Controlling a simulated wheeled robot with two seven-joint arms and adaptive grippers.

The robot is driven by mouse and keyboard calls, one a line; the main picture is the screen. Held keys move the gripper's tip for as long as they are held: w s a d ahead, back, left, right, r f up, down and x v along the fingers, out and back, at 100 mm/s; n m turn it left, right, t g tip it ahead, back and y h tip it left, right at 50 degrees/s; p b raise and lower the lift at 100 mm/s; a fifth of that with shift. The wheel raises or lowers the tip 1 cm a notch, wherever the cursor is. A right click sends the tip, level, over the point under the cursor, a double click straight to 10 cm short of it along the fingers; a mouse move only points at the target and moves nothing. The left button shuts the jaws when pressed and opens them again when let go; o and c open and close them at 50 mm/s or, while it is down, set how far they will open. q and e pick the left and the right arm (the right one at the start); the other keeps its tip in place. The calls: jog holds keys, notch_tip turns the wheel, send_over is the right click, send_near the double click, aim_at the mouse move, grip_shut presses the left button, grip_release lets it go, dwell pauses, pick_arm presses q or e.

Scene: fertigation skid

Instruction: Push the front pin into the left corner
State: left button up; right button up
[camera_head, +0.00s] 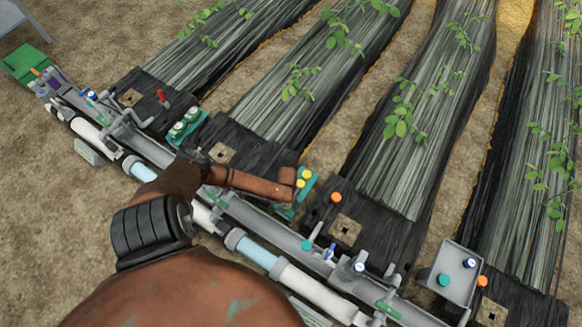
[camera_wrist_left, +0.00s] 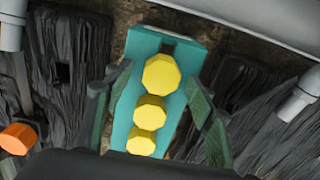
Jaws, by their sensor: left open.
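A teal block (camera_wrist_left: 172,58) carries three yellow faceted pins in a row in the left wrist view. The pin at the top of that view (camera_wrist_left: 162,73) looks largest, followed by a middle pin (camera_wrist_left: 150,109) and a lower pin (camera_wrist_left: 141,141). My left gripper (camera_wrist_left: 157,82) is open, with one dark green finger on each side of the block. I cannot tell whether the fingers touch it. In the head view two yellow pins (camera_head: 305,173) show beside my brown left arm, with teal block (camera_head: 307,190) around them. I cannot tell which corner is meant. My right gripper is not in view.
A long grey pipe rack (camera_head: 285,236) with white and light-blue pipe runs diagonally below the block. An orange knob (camera_head: 336,197) stands to its right, a teal stand with knobs (camera_head: 186,124) to its left. A grey box (camera_head: 448,270) sits at lower right. Planted rows lie beyond.

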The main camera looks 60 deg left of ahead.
pick_arm(q)
jog(key=shift+f, duration=0.15)
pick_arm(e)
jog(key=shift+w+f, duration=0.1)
pick_arm(q)
jog(key=shift+c, duration=0.5)
jog(key=c, duration=1.1)
jog(key=shift+w+r+p, duration=0.1)
jog(key=shift+r+p, duration=0.6)
jog(key=shift+r, duration=0.15)
jog(key=shift+r+p, duration=2.3)
jog(key=shift+r, duration=0.1)
jog(key=shift+f, duration=0.1)
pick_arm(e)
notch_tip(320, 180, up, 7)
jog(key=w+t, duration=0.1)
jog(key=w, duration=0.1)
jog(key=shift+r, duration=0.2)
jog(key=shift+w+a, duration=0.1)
